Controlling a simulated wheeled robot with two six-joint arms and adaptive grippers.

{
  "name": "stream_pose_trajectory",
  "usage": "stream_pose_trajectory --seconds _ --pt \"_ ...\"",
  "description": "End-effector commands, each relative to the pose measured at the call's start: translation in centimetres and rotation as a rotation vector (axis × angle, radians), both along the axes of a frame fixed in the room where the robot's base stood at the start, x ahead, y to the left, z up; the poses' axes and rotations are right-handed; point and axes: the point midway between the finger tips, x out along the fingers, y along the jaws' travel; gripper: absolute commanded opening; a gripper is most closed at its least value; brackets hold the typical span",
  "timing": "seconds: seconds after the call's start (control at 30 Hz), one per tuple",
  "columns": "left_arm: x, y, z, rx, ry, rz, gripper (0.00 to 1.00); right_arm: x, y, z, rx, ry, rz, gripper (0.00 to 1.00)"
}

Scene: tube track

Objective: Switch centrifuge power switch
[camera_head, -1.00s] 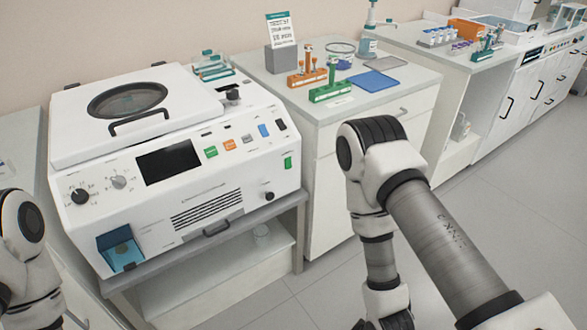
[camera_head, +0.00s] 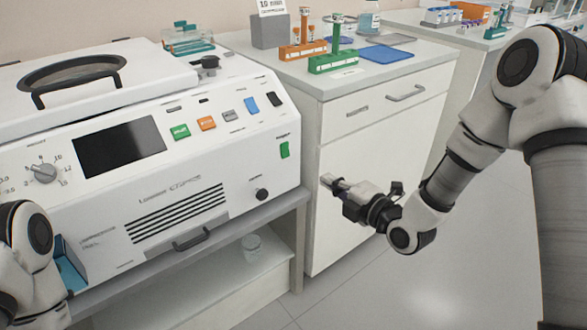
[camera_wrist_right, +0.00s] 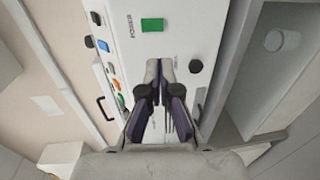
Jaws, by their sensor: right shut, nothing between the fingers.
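The white centrifuge (camera_head: 110,185) stands on a bench at the left in the head view. Its green power switch (camera_head: 285,150) is on the right end of the front panel. In the right wrist view the green switch (camera_wrist_right: 152,25) sits under the word POWER, beyond the fingertips. My right gripper (camera_head: 328,181) is shut and empty, to the right of the centrifuge front and lower than the switch. Its fingertips (camera_wrist_right: 160,65) are together in the wrist view and apart from the switch. My left arm shows at the lower left edge, but its gripper is out of view.
A black round knob (camera_head: 262,195) sits below the switch. Several coloured buttons, including an orange one (camera_head: 207,123), lie left of it. A white cabinet (camera_head: 375,150) with tube racks stands behind my right gripper. Open floor (camera_head: 400,285) lies in front.

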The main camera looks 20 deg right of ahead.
Motion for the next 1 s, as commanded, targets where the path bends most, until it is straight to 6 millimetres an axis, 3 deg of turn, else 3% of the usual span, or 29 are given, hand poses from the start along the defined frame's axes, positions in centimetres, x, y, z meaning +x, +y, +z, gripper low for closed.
stream_pose_trajectory --seconds 0.33,0.8,1.0 --pt "0.0 0.0 -0.2 0.0 -0.001 0.0 0.21 1.2 0.5 -0.3 -0.004 0.003 0.002 0.0" --pt "0.0 0.0 -1.5 0.0 -0.001 0.0 0.21 10.2 3.8 -1.5 -0.003 0.001 0.002 0.0" --pt "0.0 0.0 -1.9 0.0 -0.001 0.0 0.21 12.7 4.7 -1.8 -0.001 0.003 0.001 0.0"
